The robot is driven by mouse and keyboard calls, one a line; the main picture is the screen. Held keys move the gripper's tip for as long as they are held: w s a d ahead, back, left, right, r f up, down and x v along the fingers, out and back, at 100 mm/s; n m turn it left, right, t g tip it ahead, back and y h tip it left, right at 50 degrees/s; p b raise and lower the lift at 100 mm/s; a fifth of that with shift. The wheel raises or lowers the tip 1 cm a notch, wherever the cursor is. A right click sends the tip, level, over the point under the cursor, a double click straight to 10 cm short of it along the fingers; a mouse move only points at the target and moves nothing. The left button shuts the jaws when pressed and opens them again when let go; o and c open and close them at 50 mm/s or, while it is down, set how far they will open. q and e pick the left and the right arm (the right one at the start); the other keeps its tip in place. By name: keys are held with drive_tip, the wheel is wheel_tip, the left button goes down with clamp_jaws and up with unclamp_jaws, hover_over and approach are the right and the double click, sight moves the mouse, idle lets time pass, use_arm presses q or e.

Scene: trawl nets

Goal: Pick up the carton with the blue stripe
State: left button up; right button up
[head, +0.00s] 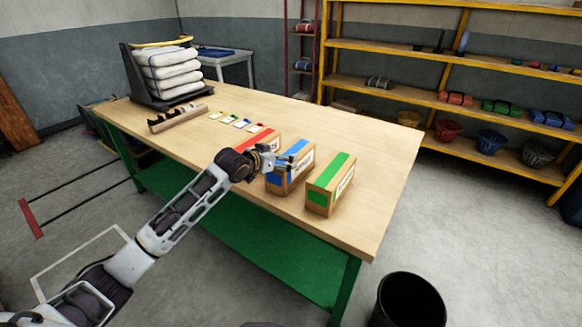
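The carton with the blue stripe (297,147) stands upright on the wooden table (375,150), between a red-striped carton (262,138) and a green-striped carton (330,184). My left gripper (288,161) reaches in from the left and overlaps the upper part of the blue-striped carton in the head view. Its fingers point to the right. Whether they touch the carton, and how far apart they are, is too small to tell. The gripper and wrist hide part of the blue-striped and red-striped cartons. My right gripper is not in view.
Several small coloured cards (240,123) and a wooden rack (180,118) lie further left on the table. A stand with stacked white bundles (172,73) is at the far left end. A black bin (408,300) stands on the floor in front. The table's right end is clear.

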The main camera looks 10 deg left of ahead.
sight(290, 153)
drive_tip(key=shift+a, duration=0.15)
use_arm(q)
drive_tip(key=shift+w+d, duration=0.1)
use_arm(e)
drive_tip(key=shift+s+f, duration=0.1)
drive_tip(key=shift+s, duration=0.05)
use_arm(q)
drive_tip(key=shift+w+d+f, duration=0.2)
drive_tip(key=shift+w+d, duration=0.1)
drive_tip(key=shift+w, duration=0.2)
drive_tip(key=shift+b+x, duration=0.35)
drive_tip(key=shift+x, duration=1.35)
drive_tip(key=shift+w+d, duration=0.1)
drive_tip(key=shift+w, duration=0.05)
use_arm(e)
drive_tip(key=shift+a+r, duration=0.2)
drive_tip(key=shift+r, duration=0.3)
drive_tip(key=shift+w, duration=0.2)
